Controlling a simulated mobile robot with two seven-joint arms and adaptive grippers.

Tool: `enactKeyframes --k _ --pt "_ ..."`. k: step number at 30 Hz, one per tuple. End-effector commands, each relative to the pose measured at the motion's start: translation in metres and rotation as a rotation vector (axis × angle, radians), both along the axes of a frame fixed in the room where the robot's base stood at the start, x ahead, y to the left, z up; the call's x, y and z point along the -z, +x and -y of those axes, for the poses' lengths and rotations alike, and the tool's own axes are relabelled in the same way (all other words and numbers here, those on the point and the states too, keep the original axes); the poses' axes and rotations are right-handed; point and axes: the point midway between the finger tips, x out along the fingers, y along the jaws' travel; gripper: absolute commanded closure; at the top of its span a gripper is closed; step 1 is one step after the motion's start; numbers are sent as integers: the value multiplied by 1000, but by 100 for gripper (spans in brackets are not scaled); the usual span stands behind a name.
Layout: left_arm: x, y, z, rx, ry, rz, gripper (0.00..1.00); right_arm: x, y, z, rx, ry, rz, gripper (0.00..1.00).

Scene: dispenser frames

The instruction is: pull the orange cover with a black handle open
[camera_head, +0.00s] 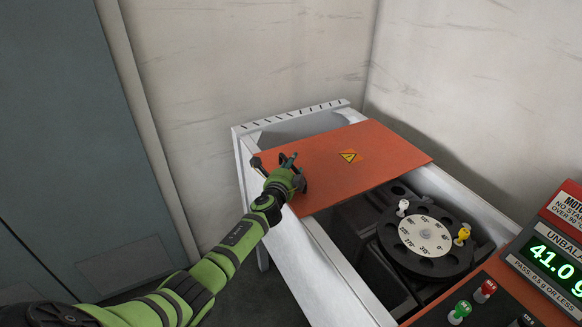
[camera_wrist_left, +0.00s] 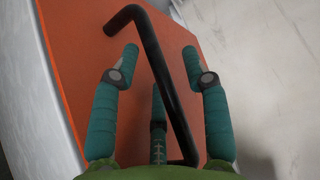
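The orange cover (camera_head: 380,165) lies flat over the middle of a white-framed cabinet and bears a yellow warning label (camera_head: 348,155). It leaves openings on both sides. My left gripper (camera_head: 288,161) is over the cover's left edge, at the black handle. In the left wrist view the black bar handle (camera_wrist_left: 160,75) runs between the fingers of the left gripper (camera_wrist_left: 160,52). The fingers stand apart, with gaps to the bar on both sides. In the head view the gripper hides much of the handle. My right gripper is not in view.
A black wheel with a numbered white dial (camera_head: 425,236) and white and yellow pegs sits in the near opening. Walls stand behind the cabinet (camera_head: 330,262).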

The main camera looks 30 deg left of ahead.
Motion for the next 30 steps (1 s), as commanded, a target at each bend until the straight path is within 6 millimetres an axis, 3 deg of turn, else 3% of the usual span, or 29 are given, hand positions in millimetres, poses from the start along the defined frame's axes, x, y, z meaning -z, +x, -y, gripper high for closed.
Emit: enactKeyframes --k 11,30 --pt "-1 -11 0 -3 1 1 54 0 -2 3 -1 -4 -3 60" --pt "-13 -105 23 1 -1 -1 54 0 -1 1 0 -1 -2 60"
